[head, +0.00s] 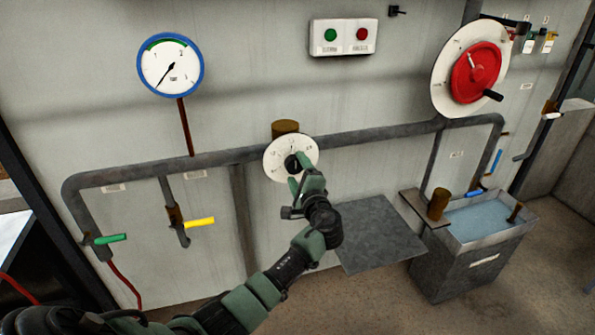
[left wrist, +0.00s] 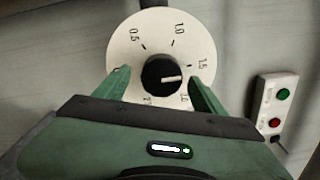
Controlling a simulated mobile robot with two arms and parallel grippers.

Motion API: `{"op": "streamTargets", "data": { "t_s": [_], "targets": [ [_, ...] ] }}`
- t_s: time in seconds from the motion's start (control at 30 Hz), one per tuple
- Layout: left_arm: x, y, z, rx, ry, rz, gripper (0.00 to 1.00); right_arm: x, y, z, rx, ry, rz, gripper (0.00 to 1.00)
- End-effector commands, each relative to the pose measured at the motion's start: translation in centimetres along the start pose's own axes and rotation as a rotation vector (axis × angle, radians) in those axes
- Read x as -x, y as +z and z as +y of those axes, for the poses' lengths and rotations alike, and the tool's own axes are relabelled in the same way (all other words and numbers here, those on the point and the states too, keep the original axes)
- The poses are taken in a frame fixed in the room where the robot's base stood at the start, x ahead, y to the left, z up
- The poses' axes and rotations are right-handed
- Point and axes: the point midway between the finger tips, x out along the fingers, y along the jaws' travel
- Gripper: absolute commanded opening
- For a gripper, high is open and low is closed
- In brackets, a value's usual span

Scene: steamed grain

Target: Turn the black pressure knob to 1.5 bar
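The black pressure knob (head: 292,162) sits at the centre of a round white dial (head: 276,158) on the wall pipe. In the left wrist view the knob (left wrist: 160,72) has a white pointer line aimed right, between the 1.5 mark and the 2.0 label on the dial (left wrist: 128,48). My left gripper (head: 303,181) is in front of the dial's lower right part. In the left wrist view its two fingers (left wrist: 160,88) are spread, one on each side of the knob, with visible gaps. The lower dial is partly hidden by the gripper. My right gripper is not in view.
A blue-rimmed gauge (head: 171,65) has its needle pointing lower left. A button box (head: 344,37) and red handwheel (head: 475,72) are on the wall. Green (head: 111,239) and yellow (head: 199,222) levers are lower left. A grey plate (head: 375,234) and water tank (head: 470,255) stand right.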

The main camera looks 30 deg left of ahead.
Motion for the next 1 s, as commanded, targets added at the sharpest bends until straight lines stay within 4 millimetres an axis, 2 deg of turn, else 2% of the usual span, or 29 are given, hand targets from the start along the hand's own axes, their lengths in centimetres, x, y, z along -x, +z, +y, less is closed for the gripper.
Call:
{"op": "streamTargets", "data": {
  "t_s": [0.27, 0.7, 0.83, 1.0],
  "targets": [
    [0.3, 0.0, -0.1, 0.002, -0.002, 0.0, 0.7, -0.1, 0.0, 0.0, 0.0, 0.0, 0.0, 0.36],
    [6.9, -0.1, 0.1, 0.002, -0.001, 0.001, 0.7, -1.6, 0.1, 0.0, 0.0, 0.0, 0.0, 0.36],
    [7.7, -0.1, 0.1, 0.002, 0.0, 0.001, 0.7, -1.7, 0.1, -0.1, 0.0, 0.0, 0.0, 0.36],
    [7.8, 0.0, 0.0, 0.001, 0.0, 0.0, 0.7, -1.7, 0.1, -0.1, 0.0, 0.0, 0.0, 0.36]
  ]
}}
